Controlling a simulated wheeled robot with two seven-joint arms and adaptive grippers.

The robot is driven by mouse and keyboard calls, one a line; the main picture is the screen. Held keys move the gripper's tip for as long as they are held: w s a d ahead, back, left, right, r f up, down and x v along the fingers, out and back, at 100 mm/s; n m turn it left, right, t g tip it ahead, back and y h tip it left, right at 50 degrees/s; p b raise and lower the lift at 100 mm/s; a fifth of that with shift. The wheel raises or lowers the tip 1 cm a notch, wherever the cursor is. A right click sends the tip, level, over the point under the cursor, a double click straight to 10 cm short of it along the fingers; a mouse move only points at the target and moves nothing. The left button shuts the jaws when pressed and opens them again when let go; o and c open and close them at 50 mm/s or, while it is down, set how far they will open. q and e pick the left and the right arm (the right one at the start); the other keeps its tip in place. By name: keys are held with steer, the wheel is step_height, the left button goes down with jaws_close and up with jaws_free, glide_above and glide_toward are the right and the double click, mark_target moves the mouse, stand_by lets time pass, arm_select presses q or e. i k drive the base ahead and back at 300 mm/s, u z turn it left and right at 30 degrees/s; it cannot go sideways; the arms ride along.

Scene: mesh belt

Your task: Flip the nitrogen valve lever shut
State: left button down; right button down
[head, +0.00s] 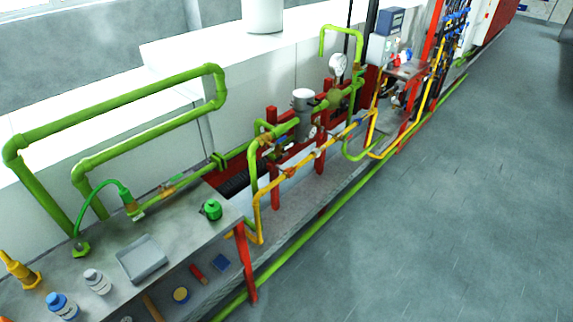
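No lever in the head view can be surely told as the nitrogen valve lever. A brass fitting (167,191) sits in the lower green pipe at the left, above the bench. Another brass fitting (266,140) is on the green pipework at the middle. The yellow pipe (275,182) carries small valve-like fittings, one reddish (290,172) and one with a blue part (357,121). The parts are too small to tell any lever's position. Neither of my grippers is in view.
A pressure gauge (338,64) stands farther back. Open grey floor (440,220) lies at the right.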

mark_target(281, 140)
steer(key=z, duration=0.8)
steer(key=i, duration=1.15)
steer(key=u, duration=0.1)
